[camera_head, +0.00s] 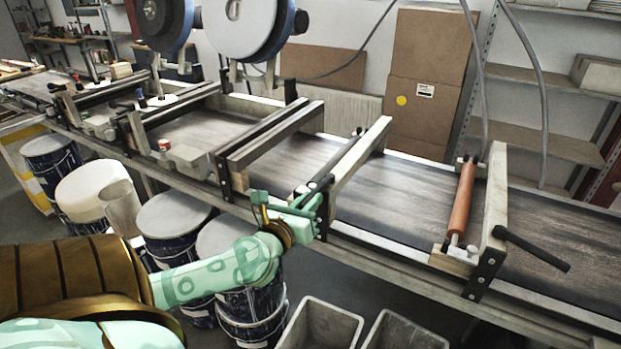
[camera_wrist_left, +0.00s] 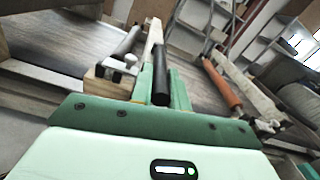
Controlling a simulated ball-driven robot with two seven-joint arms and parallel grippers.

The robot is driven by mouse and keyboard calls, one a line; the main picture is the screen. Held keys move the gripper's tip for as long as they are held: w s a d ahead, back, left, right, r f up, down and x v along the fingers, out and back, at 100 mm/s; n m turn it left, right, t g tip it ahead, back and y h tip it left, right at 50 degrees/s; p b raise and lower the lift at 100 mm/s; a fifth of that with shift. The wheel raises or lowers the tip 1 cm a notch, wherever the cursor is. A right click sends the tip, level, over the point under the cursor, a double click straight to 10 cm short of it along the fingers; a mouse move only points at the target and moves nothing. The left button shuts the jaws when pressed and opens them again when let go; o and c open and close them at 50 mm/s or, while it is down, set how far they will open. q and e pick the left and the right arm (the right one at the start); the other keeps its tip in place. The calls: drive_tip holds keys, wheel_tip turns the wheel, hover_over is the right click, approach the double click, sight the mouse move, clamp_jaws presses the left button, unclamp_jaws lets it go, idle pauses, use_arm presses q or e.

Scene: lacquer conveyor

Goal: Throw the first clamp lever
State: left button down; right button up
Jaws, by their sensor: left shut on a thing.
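My left gripper (camera_head: 298,207) is at the near rail of the conveyor, at the front end of the middle cross frame. In the left wrist view, its green fingers are shut on the black handle of a clamp lever (camera_wrist_left: 160,78), which points towards the camera between them. In the head view this handle is largely hidden by the fingers. A second black clamp lever (camera_head: 532,249) sticks out to the right from the right cross frame (camera_head: 493,205), beside an orange roller (camera_head: 461,203). The orange roller also shows in the left wrist view (camera_wrist_left: 222,86). My right gripper is out of view.
The dark conveyor belt (camera_head: 400,200) runs from far left to right. Several drums (camera_head: 175,215) stand below its near rail. Two grey bins (camera_head: 322,325) stand on the floor at the front. Hanging cables and shelves (camera_head: 535,140) are behind.

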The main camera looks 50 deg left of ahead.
use_arm(q)
drive_tip(key=c, duration=1.4)
unclamp_jaws()
drive_tip(key=shift+a, duration=0.15)
drive_tip(key=shift+o, duration=0.2)
drive_tip(key=v, duration=1.6)
drive_tip(key=shift+s, duration=0.1)
